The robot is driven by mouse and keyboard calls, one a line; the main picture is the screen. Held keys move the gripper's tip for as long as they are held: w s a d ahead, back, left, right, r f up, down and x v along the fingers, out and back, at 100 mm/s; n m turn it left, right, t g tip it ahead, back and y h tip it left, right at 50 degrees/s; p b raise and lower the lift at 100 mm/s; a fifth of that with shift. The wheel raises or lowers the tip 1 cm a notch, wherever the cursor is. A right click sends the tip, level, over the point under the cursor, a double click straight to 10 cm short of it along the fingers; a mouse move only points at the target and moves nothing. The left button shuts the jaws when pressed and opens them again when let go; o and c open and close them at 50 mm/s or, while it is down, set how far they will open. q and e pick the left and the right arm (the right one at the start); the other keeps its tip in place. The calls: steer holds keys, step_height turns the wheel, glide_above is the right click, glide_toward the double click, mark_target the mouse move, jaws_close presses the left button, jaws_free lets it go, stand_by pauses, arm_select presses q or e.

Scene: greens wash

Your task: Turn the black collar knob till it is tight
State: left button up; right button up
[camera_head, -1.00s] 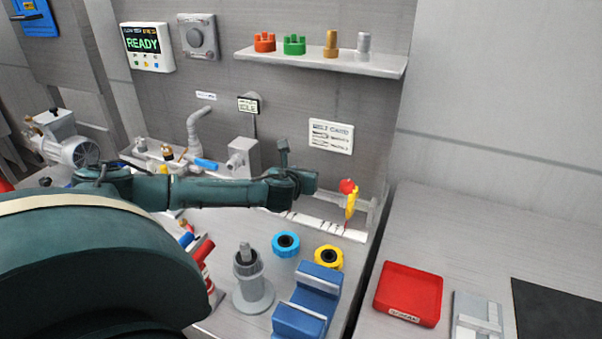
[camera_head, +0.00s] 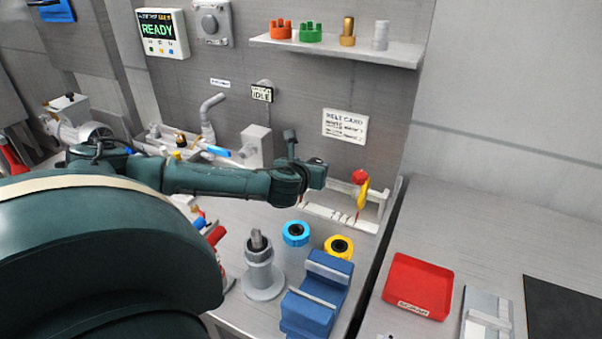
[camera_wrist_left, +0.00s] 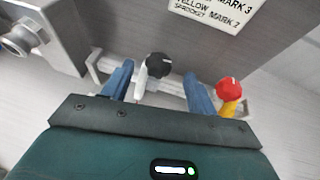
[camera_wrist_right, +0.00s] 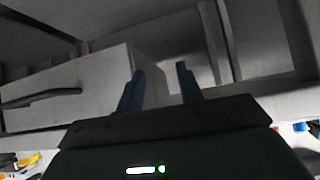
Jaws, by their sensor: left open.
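The black knob (camera_wrist_left: 158,65), with a small white mark on its face, sits on a white stem in the left wrist view. My left gripper (camera_wrist_left: 158,80) is open, with one blue finger on each side of the knob and a visible gap to each. In the head view my left gripper (camera_head: 318,175) is at the white rail (camera_head: 345,219) by the back wall, and the black knob is not clearly visible there. My right gripper (camera_wrist_right: 160,77) is open and empty, facing grey cabinet-like panels.
A red knob (camera_head: 360,177) on a yellow stem stands just right of my left gripper. A shelf (camera_head: 340,51) with several small parts hangs above. A blue block (camera_head: 316,292), blue ring (camera_head: 296,233) and yellow ring (camera_head: 339,246) lie in front. A red tray (camera_head: 418,286) is at right.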

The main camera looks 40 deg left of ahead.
arm_select(q)
steer(key=v, duration=0.8)
steer(key=shift+s+d+b, duration=0.2)
steer(key=shift+s+b, duration=0.1)
steer(key=shift+b, duration=0.1)
